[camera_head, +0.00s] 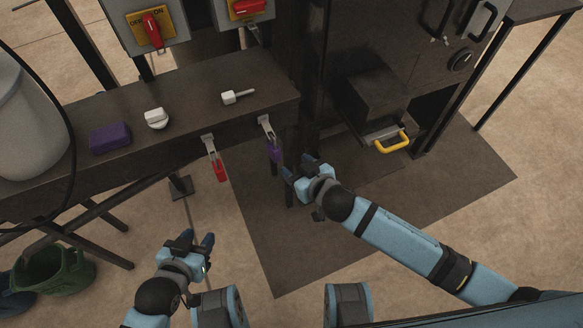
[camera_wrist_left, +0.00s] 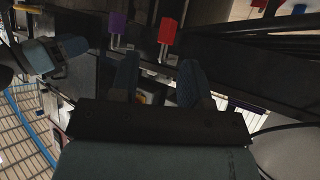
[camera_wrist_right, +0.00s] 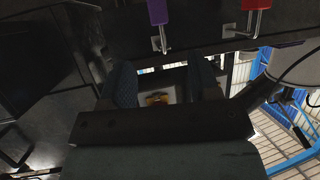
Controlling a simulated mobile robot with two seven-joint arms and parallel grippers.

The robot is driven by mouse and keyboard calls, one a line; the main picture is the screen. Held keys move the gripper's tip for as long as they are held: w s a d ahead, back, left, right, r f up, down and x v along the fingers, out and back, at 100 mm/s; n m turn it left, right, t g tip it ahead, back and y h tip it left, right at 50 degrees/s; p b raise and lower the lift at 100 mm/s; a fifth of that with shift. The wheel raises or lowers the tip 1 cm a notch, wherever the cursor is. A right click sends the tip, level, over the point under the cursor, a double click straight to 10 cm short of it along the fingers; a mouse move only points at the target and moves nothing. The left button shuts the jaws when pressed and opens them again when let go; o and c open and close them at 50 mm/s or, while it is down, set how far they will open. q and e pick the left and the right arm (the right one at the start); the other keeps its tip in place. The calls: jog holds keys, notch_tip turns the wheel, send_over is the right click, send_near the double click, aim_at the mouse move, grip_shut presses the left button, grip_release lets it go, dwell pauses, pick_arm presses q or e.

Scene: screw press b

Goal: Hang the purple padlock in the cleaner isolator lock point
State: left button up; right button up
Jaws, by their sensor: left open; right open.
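The purple padlock (camera_head: 275,151) hangs from a metal hook (camera_head: 266,125) on the bench's front edge. It also shows at the top of the left wrist view (camera_wrist_left: 118,22) and the right wrist view (camera_wrist_right: 157,12). My right gripper (camera_head: 300,167) is open and empty, just right of and below the padlock in the head view, not touching it. My left gripper (camera_head: 196,241) is open and empty, lower left, below the red padlock (camera_head: 220,171) on its own hook. Two isolators with red handles, one left (camera_head: 153,30) and one right (camera_head: 247,8), stand behind the bench; I cannot tell which is the cleaner's.
On the bench (camera_head: 75,105) lie a purple box (camera_head: 110,137), a white knob-like piece (camera_head: 156,118) and a white-headed tool (camera_head: 238,95). A dark machine with a yellow handle (camera_head: 391,143) stands right. A green bucket (camera_head: 55,270) is at lower left. The floor between my arms is clear.

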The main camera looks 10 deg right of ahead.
aim_at(272, 147)
jog(key=b+x, duration=0.2)
jog(key=x, duration=1.1)
jog(key=shift+w+a, duration=0.2)
pick_arm(q)
jog(key=shift+w+d+f, duration=0.15)
jog(key=shift+d+f, duration=0.05)
jog(key=shift+d, duration=0.05)
pick_arm(e)
grip_shut()
pick_arm(q)
jog(key=shift+r+p, duration=0.8)
jog(key=shift+r, duration=0.15)
pick_arm(e)
jog(key=shift+r, duration=1.05)
pick_arm(q)
jog(key=shift+r, duration=0.1)
pick_arm(e)
jog(key=shift+s, duration=0.2)
pick_arm(q)
jog(key=shift+r+p, duration=0.4)
jog(key=shift+p, duration=0.15)
pick_arm(e)
jog(key=shift+s+d, duration=0.2)
jog(key=shift+s, duration=0.3)
jog(key=shift+s+d, duration=0.15)
jog(key=shift+s, duration=0.3)
